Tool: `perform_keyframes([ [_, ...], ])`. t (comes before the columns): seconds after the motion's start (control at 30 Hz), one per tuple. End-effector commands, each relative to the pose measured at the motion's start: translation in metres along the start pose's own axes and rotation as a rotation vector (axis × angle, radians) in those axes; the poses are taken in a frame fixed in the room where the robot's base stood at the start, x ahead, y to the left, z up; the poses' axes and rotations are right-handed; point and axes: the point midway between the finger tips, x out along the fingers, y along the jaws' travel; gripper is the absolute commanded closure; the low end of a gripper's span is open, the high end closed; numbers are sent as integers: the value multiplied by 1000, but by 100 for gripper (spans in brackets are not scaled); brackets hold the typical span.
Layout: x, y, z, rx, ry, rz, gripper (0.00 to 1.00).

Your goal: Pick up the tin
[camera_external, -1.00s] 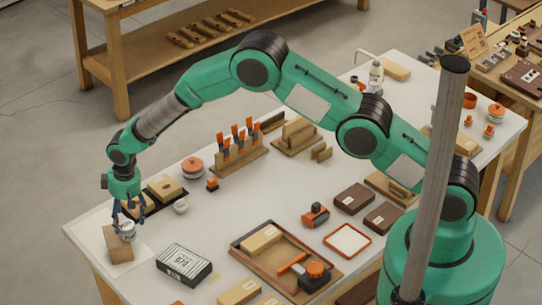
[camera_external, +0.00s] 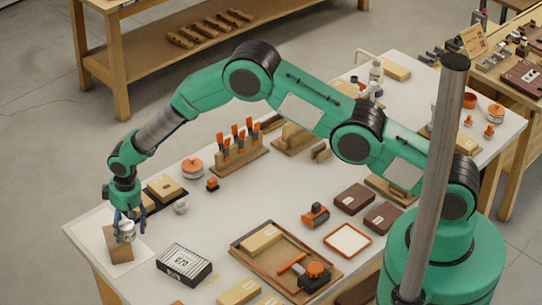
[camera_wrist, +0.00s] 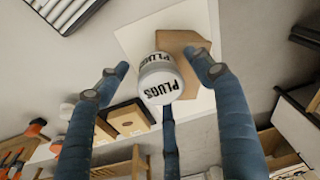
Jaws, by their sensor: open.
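The tin (camera_external: 127,231) is a small white round can at the left end of the bench, at a light wooden block (camera_external: 118,248). In the wrist view the tin (camera_wrist: 160,84) shows the dark word PLUGS, with the brown block (camera_wrist: 178,50) behind it. My gripper (camera_external: 127,217) is above and around the tin, pointing down. In the wrist view my gripper (camera_wrist: 157,76) has its blue fingers spread, one on each side of the tin with gaps, and a third finger below it in the picture. Whether that third finger touches the tin cannot be told.
A black-and-white labelled box (camera_external: 184,265) lies right of the block. A dark tray with wooden pieces (camera_external: 166,190) and a small pale round object (camera_external: 180,207) stand just behind my gripper. A white sheet (camera_external: 88,235) lies under the block, near the bench edge.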

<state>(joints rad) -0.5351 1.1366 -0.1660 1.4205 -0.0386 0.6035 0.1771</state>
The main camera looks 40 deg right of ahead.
Motion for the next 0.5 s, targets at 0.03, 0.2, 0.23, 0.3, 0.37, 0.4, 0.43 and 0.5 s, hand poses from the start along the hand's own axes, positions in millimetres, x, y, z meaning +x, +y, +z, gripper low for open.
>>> perform_keyframes([
  [0.03, 3, 0, 0, 0, 1, 0, 34],
  [0.2, 7, 0, -1, 0, 2, 0, 34],
  [0.23, 7, 0, -1, 0, 2, 0, 34],
  [0.3, 7, 0, -1, 0, 2, 0, 34],
  [0.37, 7, 0, -1, 0, 2, 0, 34],
  [0.4, 7, 0, -1, 0, 2, 0, 34],
  [0.43, 7, 0, 0, 0, 2, 0, 34],
  [0.5, 7, 0, 0, 0, 1, 0, 34],
])
